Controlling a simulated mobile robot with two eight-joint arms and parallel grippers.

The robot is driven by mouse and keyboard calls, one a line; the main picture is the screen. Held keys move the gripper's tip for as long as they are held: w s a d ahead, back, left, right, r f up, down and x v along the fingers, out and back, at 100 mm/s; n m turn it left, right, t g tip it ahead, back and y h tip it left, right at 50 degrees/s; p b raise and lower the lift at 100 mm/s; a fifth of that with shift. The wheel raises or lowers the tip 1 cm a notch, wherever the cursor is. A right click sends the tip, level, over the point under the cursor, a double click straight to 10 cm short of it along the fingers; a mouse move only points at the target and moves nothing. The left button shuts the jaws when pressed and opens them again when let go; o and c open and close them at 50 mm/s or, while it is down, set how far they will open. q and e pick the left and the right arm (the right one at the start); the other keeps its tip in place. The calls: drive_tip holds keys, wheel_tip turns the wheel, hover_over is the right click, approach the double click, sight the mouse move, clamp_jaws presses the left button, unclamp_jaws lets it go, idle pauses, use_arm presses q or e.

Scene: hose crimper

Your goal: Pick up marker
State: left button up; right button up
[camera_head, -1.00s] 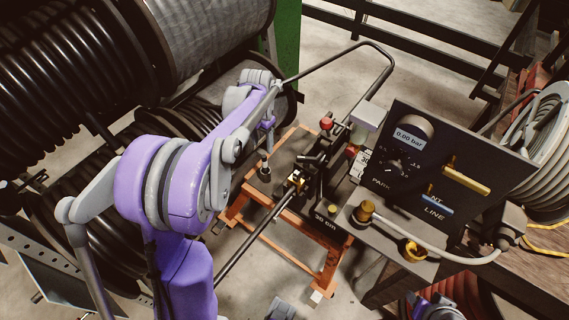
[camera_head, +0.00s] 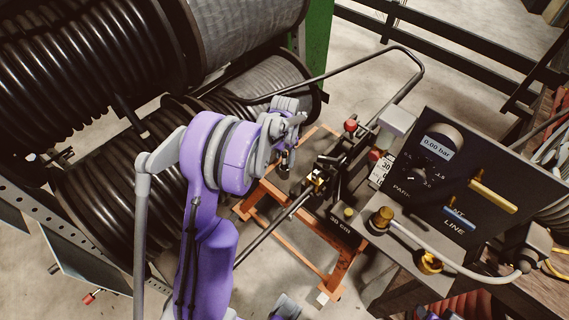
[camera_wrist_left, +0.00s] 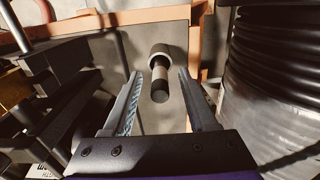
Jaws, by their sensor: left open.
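The marker, a dark cylinder with a paler grey collar, shows in the left wrist view (camera_wrist_left: 160,76). It stands out in the picture between the two fingers of my left gripper (camera_wrist_left: 159,92), which is open and empty. I cannot tell whether the marker is at finger depth. In the head view my left gripper (camera_head: 286,140) hangs beside the orange frame, just above a small dark cylinder (camera_head: 284,168) that looks like the marker. The gripper partly hides it. My right gripper is not clearly visible.
The crimper bench (camera_head: 345,190) with its rods and red knob stands right of the gripper. The gauge panel (camera_head: 455,180) is farther right. A black hose reel (camera_head: 110,190) is close on the left. An orange frame (camera_head: 340,270) surrounds the bench.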

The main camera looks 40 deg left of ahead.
use_arm(q)
drive_tip(key=shift+c, duration=0.3)
clamp_jaws()
